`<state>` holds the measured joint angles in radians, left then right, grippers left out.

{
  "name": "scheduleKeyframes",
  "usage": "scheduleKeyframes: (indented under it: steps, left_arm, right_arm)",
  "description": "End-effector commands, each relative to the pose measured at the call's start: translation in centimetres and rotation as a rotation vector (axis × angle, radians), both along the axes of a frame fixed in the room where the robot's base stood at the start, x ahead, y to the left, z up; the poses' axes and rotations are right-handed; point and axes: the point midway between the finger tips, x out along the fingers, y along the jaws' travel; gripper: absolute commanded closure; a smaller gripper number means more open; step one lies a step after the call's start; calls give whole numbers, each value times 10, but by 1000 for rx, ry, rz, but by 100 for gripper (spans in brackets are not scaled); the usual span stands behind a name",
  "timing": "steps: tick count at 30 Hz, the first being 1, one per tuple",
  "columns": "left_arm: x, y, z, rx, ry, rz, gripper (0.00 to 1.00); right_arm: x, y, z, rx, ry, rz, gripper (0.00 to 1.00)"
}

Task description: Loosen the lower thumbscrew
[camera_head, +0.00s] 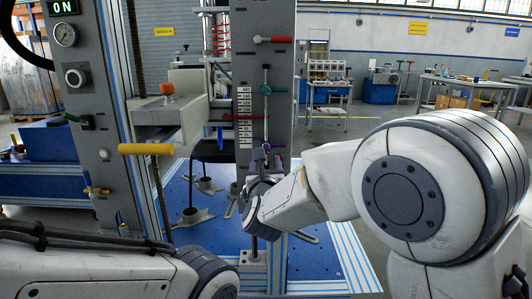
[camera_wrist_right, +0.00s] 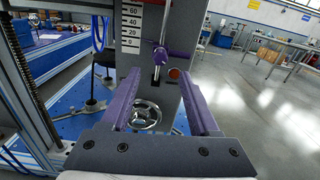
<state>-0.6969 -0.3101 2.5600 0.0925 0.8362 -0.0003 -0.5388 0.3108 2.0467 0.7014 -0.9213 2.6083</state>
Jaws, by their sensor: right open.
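A slim vertical rod (camera_head: 266,118) stands on the grey column face and carries a teal thumbscrew (camera_head: 267,90) higher up. A purple lower thumbscrew (camera_head: 266,147) sits near the rod's bottom; it also shows in the right wrist view (camera_wrist_right: 160,56). My right gripper (camera_head: 262,162) is just below the lower thumbscrew in the head view. In the right wrist view its two purple fingers (camera_wrist_right: 161,98) are spread and empty, with the thumbscrew beyond them, between their lines. In the head view my left arm lies low on the left; its gripper does not show.
A chrome handwheel (camera_wrist_right: 146,115) and an orange-red round button (camera_wrist_right: 174,74) show near the rod. A yellow bar handle (camera_head: 146,149) juts out at left. The blue bed (camera_head: 225,224) lies below.

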Motion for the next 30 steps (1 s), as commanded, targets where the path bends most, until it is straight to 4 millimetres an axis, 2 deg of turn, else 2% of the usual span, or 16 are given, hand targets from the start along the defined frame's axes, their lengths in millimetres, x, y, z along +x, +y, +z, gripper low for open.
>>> scheduleKeyframes:
  steps: [6, 12, 18, 25, 27, 30]
  left_arm:
    - [0, 0, -3, 0, 0, 0, 10]
    - [0, 0, -3, 0, 0, 0, 10]
    - [0, 0, -3, 0, 0, 0, 10]
    - [0, 0, -3, 0, 0, 0, 10]
    - [0, 0, -3, 0, 0, 0, 10]
    - [0, 0, -3, 0, 0, 0, 10]
  right_arm:
    - [43, -1, -1, -3, 0, -2, 38]
    - [71, 0, -1, -4, 0, 0, 38]
    - [81, -1, -1, -5, 1, 1, 38]
    - [82, -1, 0, -5, 1, 2, 38]
    - [82, -1, 0, -5, 1, 2, 65]
    - [81, 0, 0, -5, 1, 2, 100]
